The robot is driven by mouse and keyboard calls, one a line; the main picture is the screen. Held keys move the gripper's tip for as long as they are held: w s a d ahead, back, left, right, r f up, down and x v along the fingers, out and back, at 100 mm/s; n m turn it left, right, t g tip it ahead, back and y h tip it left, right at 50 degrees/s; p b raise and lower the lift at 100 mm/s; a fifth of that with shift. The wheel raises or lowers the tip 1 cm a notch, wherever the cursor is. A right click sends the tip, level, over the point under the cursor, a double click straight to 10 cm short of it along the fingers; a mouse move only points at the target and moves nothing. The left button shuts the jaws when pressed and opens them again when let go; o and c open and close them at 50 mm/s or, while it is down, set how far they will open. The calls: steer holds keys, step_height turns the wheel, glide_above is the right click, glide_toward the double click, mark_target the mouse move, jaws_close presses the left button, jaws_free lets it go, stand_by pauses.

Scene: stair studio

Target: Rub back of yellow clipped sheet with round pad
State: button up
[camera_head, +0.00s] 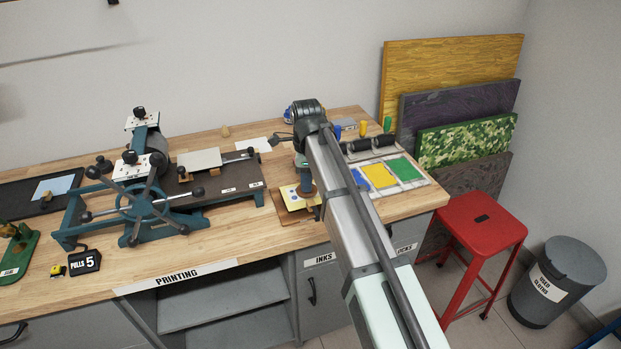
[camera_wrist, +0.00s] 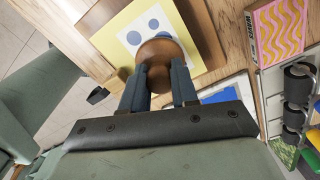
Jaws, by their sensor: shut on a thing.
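A yellow sheet (camera_wrist: 112,42) with a pale middle and blue dots lies on a wooden board (camera_head: 294,218); the sheet also shows in the head view (camera_head: 287,195). A brown wooden bar (camera_wrist: 203,35) lies along its right side in the wrist view. My gripper (camera_wrist: 159,72) is shut on a round brown pad (camera_wrist: 160,50), seen from above over the lower part of the sheet. The pad covers part of the dots. I cannot tell whether its underside touches the sheet. In the head view my arm partly hides the board, and my gripper (camera_head: 304,178) is small there.
A printing press (camera_head: 150,190) stands left of the board. Blue, yellow and green ink slabs (camera_head: 402,168) and dark rollers (camera_head: 370,143) lie to the right. A pink and yellow wavy print (camera_wrist: 278,30) is beside the board. A red stool (camera_head: 482,222) stands off the bench's right end.

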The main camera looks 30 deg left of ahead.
steer(key=shift+s+a, duration=0.1)
steer(key=shift+a, duration=0.05)
steer(key=shift+s+a, duration=0.6)
steer(key=shift+s, duration=0.05)
steer(key=shift+s+a, duration=0.7)
step_height(320, 180, up, 7)
stand_by(1.1)
stand_by(0.3)
